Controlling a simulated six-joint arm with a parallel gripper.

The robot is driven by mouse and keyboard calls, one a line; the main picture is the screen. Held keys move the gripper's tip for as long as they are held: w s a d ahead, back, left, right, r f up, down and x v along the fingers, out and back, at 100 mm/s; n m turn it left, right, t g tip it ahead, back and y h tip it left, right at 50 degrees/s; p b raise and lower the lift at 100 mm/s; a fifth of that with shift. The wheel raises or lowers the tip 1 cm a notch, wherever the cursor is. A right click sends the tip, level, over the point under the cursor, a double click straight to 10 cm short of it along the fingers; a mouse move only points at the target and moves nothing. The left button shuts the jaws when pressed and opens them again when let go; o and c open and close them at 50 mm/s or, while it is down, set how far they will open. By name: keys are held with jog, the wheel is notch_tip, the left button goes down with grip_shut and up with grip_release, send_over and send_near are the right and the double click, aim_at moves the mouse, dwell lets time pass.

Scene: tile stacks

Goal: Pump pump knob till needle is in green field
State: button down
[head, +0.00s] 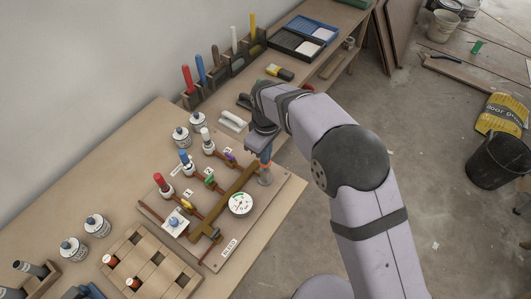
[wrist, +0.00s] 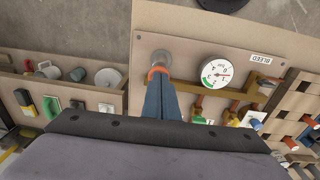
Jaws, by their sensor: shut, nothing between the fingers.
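The grey pump with its knob (head: 265,177) stands at the right edge of the wooden panel; it also shows in the wrist view (wrist: 163,56). My gripper (head: 265,165) is shut and empty, its orange fingertips (wrist: 158,71) right at the pump. I cannot tell whether they touch the knob, and the fingers hide part of it. The round white gauge (head: 240,204) lies on the panel beside the pump and is clear in the wrist view (wrist: 217,73). It has a green field (wrist: 207,82) near its rim. The needle is too small to read surely.
The panel (head: 268,213) carries brown pipes, coloured valves and a BLEED label (head: 229,247). Several white jars, a slatted wooden rack (head: 150,262) and a tool rack with screwdrivers (head: 195,97) stand around it on the bench. My arm comes in from the right over open floor.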

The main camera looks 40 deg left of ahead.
notch_tip(320, 180, down, 3)
jog(key=shift+f+b, duration=0.15)
jog(key=shift+b, duration=0.9)
jog(key=shift+d, duration=0.1)
jog(key=shift+s, duration=0.1)
jog(key=shift+r+p, duration=0.6)
jog(key=shift+r, duration=0.05)
notch_tip(320, 180, up, 13)
jog(key=b, duration=0.1)
jog(key=shift+s+d+r, duration=0.15)
jog(key=shift+d, duration=0.05)
